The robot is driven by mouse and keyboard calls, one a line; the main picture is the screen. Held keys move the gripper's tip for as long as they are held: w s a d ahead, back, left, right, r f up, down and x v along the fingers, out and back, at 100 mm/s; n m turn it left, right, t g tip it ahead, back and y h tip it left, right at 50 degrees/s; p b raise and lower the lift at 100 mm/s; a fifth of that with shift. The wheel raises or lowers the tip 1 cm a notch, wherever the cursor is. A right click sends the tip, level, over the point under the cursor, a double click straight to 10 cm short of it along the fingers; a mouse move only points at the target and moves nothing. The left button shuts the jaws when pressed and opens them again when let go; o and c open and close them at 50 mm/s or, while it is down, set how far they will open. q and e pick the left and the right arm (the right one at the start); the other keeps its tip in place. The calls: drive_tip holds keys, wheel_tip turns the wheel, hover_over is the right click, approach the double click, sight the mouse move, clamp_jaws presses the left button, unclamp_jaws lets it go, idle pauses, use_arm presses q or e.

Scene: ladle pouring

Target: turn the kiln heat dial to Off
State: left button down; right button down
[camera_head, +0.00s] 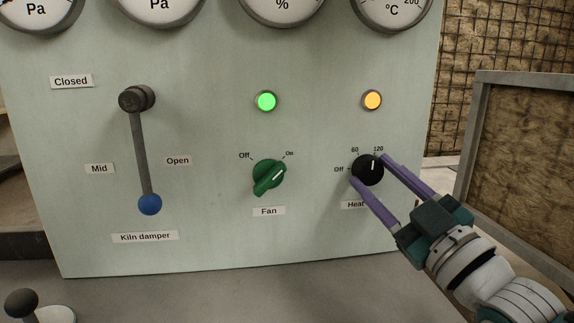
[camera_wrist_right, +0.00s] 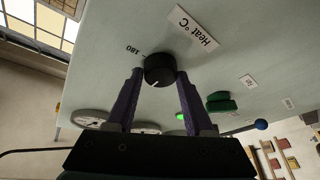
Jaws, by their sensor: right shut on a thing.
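The black heat dial (camera_head: 368,170) is on the pale green panel (camera_head: 210,230), above the partly hidden Heat label (camera_head: 352,204). Its white pointer line is up and slightly right, close to the 120 mark; Off (camera_head: 339,169) is at its left. My right gripper (camera_head: 370,168) is shut on the dial, one purple finger on each side. In the right wrist view the dial (camera_wrist_right: 159,68) sits between the fingertips (camera_wrist_right: 160,76). My left gripper is not in view.
The green fan knob (camera_head: 268,177) is left of the dial. The kiln damper lever (camera_head: 141,155) hangs down with a blue ball. A green lamp (camera_head: 266,101) and an amber lamp (camera_head: 372,100) are lit. A framed board (camera_head: 525,170) stands right of the panel.

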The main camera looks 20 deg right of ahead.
drive_tip(key=n+p, duration=0.1)
drive_tip(key=n, duration=0.1)
drive_tip(key=n+g+y+p, duration=0.1)
drive_tip(key=n+p, duration=0.1)
drive_tip(key=n, duration=0.1)
drive_tip(key=shift+d+r+n+g+y, duration=0.1)
drive_tip(key=shift+r+n+g+y, duration=0.2)
drive_tip(key=shift+r+g, duration=0.1)
drive_tip(key=n+g+p, duration=0.1)
drive_tip(key=n, duration=0.1)
drive_tip(key=n+p, duration=0.2)
drive_tip(key=shift+r+n+g, duration=0.15)
drive_tip(key=shift+n+g, duration=0.15)
drive_tip(key=shift+g, duration=0.1)
drive_tip(key=n+g+p, duration=0.2)
drive_tip(key=n+p, duration=0.2)
drive_tip(key=shift+r, duration=0.1)
drive_tip(key=n+h+p, duration=0.1)
drive_tip(key=n+p, duration=0.1)
drive_tip(key=shift+n+g, duration=0.3)
drive_tip(key=shift+g, duration=0.1)
drive_tip(key=shift+h+p, duration=0.35)
drive_tip(key=shift+h, duration=0.05)
drive_tip(key=shift+n, duration=0.3)
drive_tip(key=shift+c, duration=1.4)
unclamp_jaws()
